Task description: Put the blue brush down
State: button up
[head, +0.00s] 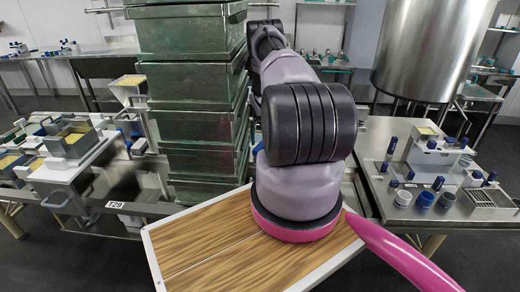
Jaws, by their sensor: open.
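My arm rises in the middle of the head view and reaches away from the camera. Its thick links cover what lies behind them. A dark part shows at its far end, but I cannot make out any gripper fingers there. I cannot single out the blue brush. Several small blue-topped items stand on the steel table at the right (376,178), among them one upright blue item (438,183). They are too small to tell whether one of them is a brush.
A tall stack of green metal crates (197,82) stands just left of my arm. Cheese-press equipment (72,142) with yellow contents fills the left table. A large steel vat (432,50) stands at the back right.

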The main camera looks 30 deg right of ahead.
aim_at(260, 147)
notch_tip(260, 147, up, 8)
jog(key=shift+r, duration=0.2)
dwell(0.5)
